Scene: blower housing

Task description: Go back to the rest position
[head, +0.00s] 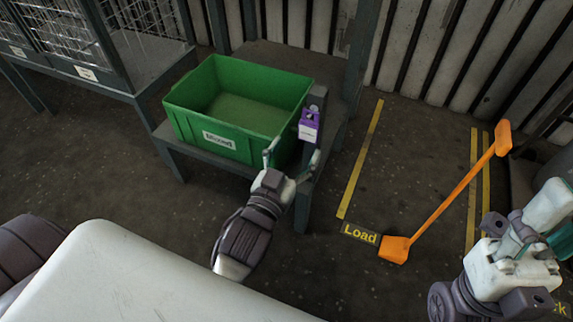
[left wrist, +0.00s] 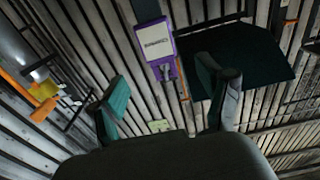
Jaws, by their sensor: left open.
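My left gripper (head: 291,158) is open and empty, reaching toward the green bin's front right corner, just below a purple and white box on a grey post. In the left wrist view its two fingers (left wrist: 172,97) stand wide apart with nothing between them. The purple and white box (head: 309,125) also shows beyond the fingertips in the left wrist view (left wrist: 157,45). My right arm shows at the lower right of the head view; whether its gripper (head: 548,210) is open or shut cannot be made out.
A labelled green bin (head: 217,140) stands on a grey table (head: 174,147). A wire cage rack (head: 110,75) is at the upper left. Floor between the table and my body is open.

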